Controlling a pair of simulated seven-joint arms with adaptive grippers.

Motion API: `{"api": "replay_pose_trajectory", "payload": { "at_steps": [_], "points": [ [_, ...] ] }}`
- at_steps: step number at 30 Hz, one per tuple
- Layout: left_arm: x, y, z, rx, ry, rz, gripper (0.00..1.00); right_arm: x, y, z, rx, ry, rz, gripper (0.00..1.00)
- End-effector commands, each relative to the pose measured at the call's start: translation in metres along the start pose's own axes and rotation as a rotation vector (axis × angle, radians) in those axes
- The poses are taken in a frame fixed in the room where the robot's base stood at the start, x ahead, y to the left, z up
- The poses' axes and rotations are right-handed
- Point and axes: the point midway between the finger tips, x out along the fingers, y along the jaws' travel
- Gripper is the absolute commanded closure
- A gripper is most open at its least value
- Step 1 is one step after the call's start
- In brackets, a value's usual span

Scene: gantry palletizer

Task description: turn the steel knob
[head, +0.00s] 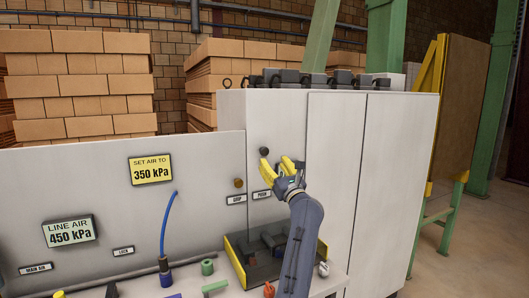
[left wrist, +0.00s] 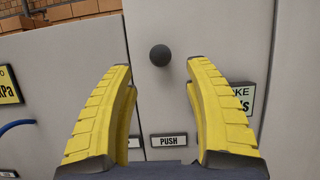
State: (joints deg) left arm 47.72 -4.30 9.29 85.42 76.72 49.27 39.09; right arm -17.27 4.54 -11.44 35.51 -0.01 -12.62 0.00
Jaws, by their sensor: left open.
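A dark grey round knob (head: 264,151) sticks out from the front of the pale cabinet. It is the likeliest steel knob, though its metal is hard to tell. In the left wrist view the knob (left wrist: 160,55) lies between and just beyond the yellow fingertips, touching neither. My left gripper (head: 275,165) is open and empty in front of the cabinet, slightly right of and below the knob in the head view. A PUSH label (left wrist: 169,140) is on the cabinet below the knob. My right gripper is in neither view.
A brass-coloured knob (head: 238,183) sits on the left panel above a GRIP label (head: 236,198). A yellow-edged tray (head: 236,262) stands below, near a blue hose (head: 166,222). A sign (left wrist: 246,96) is partly hidden behind the right finger.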

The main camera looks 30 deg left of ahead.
Motion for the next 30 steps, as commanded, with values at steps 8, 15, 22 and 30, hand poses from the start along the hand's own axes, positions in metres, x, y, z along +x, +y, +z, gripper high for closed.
{"api": "replay_pose_trajectory", "payload": {
  "at_steps": [8,15,22,30],
  "points": [
    [0.048,0.000,0.000,0.002,-0.001,0.000,0.47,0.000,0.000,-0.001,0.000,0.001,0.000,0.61],
    [0.073,-0.001,0.000,0.002,-0.001,-0.001,0.47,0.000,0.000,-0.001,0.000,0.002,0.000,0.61],
    [0.082,-0.001,0.000,0.002,-0.001,-0.001,0.47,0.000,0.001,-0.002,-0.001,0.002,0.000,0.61],
    [0.083,-0.001,0.000,0.001,-0.001,-0.001,0.47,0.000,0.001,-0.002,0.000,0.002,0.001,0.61]
  ]
}}
